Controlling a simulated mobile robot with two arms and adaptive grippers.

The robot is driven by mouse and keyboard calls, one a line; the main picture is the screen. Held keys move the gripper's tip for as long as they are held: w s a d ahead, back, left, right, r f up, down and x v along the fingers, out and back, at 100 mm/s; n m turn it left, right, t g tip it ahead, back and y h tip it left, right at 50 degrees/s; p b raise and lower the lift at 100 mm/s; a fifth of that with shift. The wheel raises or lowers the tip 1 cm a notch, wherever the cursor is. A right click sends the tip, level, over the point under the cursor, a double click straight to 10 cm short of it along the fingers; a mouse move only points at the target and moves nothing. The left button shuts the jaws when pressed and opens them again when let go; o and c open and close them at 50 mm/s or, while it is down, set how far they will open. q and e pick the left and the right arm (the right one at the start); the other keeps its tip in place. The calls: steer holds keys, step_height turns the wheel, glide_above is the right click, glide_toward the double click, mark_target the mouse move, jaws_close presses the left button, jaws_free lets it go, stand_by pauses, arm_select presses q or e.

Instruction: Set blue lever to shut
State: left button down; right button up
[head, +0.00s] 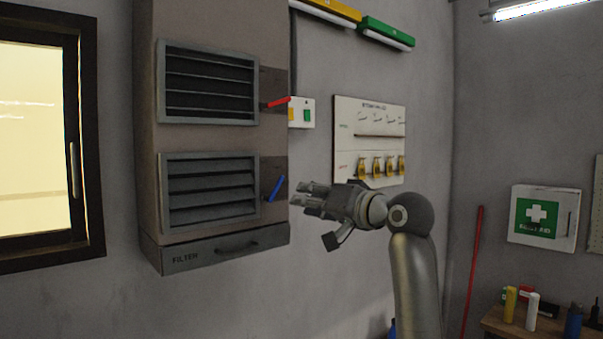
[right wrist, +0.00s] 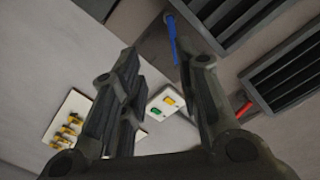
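The blue lever (head: 275,188) is on the right side of the wall cabinet (head: 215,137), beside the lower louvred vent (head: 209,188). It tilts up and to the right in the head view. In the right wrist view the blue lever (right wrist: 172,40) shows beyond the fingertips, near the top middle. My right gripper (head: 298,200) is just right of the lever, pointing left towards it, apart from it. In the right wrist view its fingers (right wrist: 158,65) are spread with nothing between them. My left gripper is not in view.
A red lever (head: 278,102) sits above, beside the upper vent (head: 208,82). A white switch box (head: 302,113) and a tag board (head: 369,139) are on the wall behind. A window (head: 38,140) is at the left. A bench (head: 520,325) with bottles stands at lower right.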

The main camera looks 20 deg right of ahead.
mark_target(281, 183)
steer(key=w+a+r+p, duration=0.1)
steer(key=w+p, duration=0.1)
steer(key=w+a+r+p, duration=0.1)
steer(key=w, duration=0.2)
steer(key=w+a+r+p, duration=0.1)
steer(key=w+p, duration=0.1)
steer(key=shift+w+p, duration=0.25)
steer(key=shift+p, duration=0.1)
steer(key=shift+w+a+f, duration=0.1)
steer(key=shift+w+f, duration=0.1)
steer(key=shift+w, duration=0.45)
steer(key=shift+c, duration=0.5)
jaws_close()
